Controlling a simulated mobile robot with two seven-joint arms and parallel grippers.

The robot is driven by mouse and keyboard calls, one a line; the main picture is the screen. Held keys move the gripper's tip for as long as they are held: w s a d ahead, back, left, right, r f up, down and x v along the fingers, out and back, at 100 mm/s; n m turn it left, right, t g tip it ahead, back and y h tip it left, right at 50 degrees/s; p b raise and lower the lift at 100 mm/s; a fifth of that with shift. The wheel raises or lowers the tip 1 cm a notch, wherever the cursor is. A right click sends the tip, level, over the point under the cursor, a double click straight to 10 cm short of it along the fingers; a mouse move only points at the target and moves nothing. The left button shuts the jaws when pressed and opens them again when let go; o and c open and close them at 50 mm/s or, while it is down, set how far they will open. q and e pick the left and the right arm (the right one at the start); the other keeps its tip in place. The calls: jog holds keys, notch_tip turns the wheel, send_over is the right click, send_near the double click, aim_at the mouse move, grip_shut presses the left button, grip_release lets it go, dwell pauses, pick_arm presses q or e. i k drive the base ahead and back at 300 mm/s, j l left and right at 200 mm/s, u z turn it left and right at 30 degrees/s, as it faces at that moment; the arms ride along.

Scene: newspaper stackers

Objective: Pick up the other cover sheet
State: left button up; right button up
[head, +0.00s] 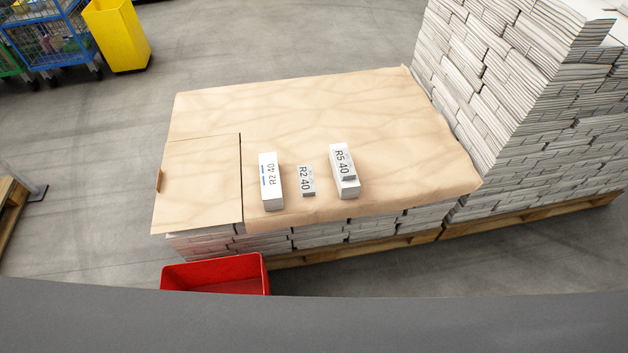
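A large brown cover sheet (330,115) lies over a low pallet stack of newspapers in the head view. A smaller brown sheet or panel (198,170) lies at the left end of the stack, with a dark edge line along its right side. I cannot tell whether it is a separate cover sheet. Three labelled pieces rest on the brown surface: a white block (271,182) with upside-down print, a smaller piece marked R2 40 (306,181), and a white block marked R5 40 (344,170). Neither gripper shows.
A taller newspaper stack (520,100) on a pallet stands close on the right. A red bin (215,274) sits in front of the low stack. A yellow bin (120,35) and a blue cart (48,35) are at the back left.

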aim_at(305, 175)
jog(key=i+l, duration=0.25)
jog(key=l, duration=0.2)
jog(key=i+l, duration=0.2)
jog(key=l, duration=0.2)
jog(key=i, duration=0.7)
jog(key=l+z, duration=0.05)
